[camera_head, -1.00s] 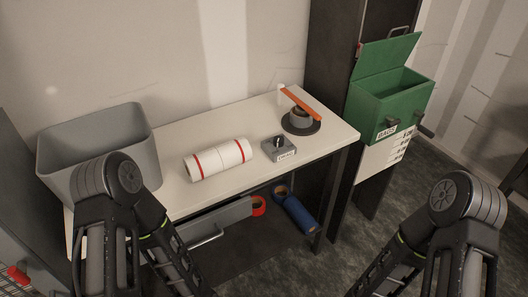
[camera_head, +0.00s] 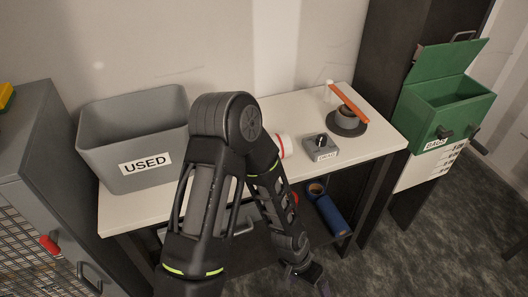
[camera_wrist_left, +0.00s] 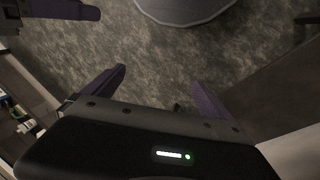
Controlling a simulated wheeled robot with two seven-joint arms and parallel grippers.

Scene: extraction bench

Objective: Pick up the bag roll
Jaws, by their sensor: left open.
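A white roll with red bands (camera_head: 286,146) lies on the bench, mostly hidden behind my left arm in the head view; only its right end shows. A blue roll (camera_head: 325,208) lies on the shelf under the bench. I cannot tell from the pictures which is the bag roll. My left gripper (camera_wrist_left: 160,88) is open and empty in the left wrist view, with bare floor beyond its fingers. In the head view it hangs low at the bottom, below the bench top and in front of it.
A grey bin labelled USED (camera_head: 120,128) stands at the bench's left. A small grey labelled block (camera_head: 321,154) and a dark round stand (camera_head: 347,125) with an orange bar (camera_head: 348,103) sit at the right. A green open-lidded BAGS box (camera_head: 447,110) is beyond.

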